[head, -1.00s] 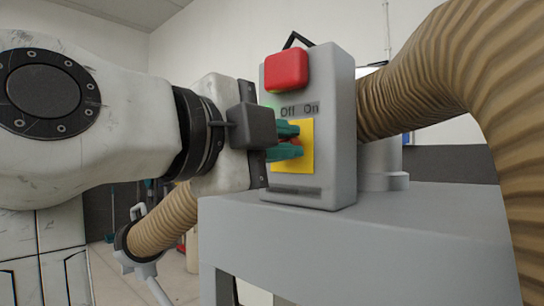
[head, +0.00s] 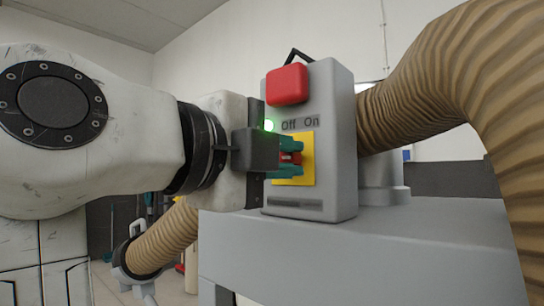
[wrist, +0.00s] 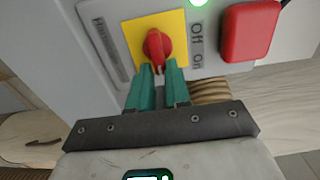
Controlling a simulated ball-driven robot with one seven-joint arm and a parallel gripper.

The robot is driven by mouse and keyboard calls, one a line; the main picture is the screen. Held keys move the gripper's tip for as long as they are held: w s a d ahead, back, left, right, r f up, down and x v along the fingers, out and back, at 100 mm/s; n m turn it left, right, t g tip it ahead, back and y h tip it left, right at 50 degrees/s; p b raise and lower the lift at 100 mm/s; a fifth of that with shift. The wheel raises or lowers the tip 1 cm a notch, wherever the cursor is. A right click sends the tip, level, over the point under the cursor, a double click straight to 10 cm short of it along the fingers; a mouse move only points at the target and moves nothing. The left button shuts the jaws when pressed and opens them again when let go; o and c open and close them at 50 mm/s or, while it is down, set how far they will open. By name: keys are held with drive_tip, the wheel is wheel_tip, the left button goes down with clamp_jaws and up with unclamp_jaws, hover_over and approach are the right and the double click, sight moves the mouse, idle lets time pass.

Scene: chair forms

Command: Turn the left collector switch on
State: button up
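The collector switch is a red knob (head: 290,158) on a yellow plate (head: 307,160), on the front of a grey control box (head: 335,150) marked Off and On. In the wrist view the knob (wrist: 157,46) has its narrow grip toward my fingers. My gripper (head: 287,157) is open, with one teal fingertip above and one below the knob in the head view. In the wrist view the fingertips (wrist: 160,73) are apart, beside the end of the grip; I cannot tell whether they touch it. A green light (head: 269,125) on the box is lit.
A large red button (head: 287,84) sits above the switch. The box stands on a grey machine top (head: 420,235). A thick tan hose (head: 450,65) curves along the right side, and another tan hose (head: 162,240) hangs below my arm.

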drive_tip(key=o, duration=0.4)
drive_tip(key=shift+c, duration=0.2)
drive_tip(key=v, duration=1.1)
